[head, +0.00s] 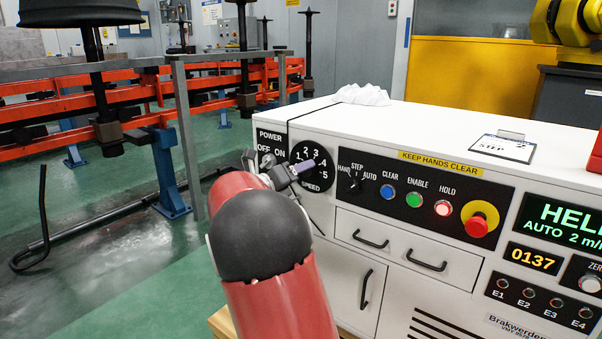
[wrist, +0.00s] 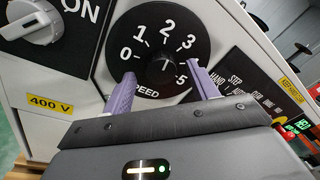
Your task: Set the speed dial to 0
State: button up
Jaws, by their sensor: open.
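The speed dial (wrist: 165,68) is a round black face on the white cabinet, with white numbers around a dark central knob (wrist: 168,70). I cannot make out clearly which number the knob points at. The 0 is at the left of the face in the wrist view, and the 4 is hidden behind a finger. My gripper (wrist: 162,75) is open, with its two purple fingers on either side of the knob and apart from it as far as I can see. In the head view, the dial (head: 308,161) is partly covered by my gripper (head: 301,168).
A power switch (wrist: 33,22) sits left of the dial. Right of it, the head view shows a mode switch (head: 352,183), several push buttons and a red emergency stop (head: 478,222). Drawers with handles (head: 371,239) lie below. A crumpled white cloth (head: 362,95) lies on top.

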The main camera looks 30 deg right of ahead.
jog(key=shift+w+d, duration=0.15)
jog(key=shift+d, duration=0.5)
jog(key=c, duration=1)
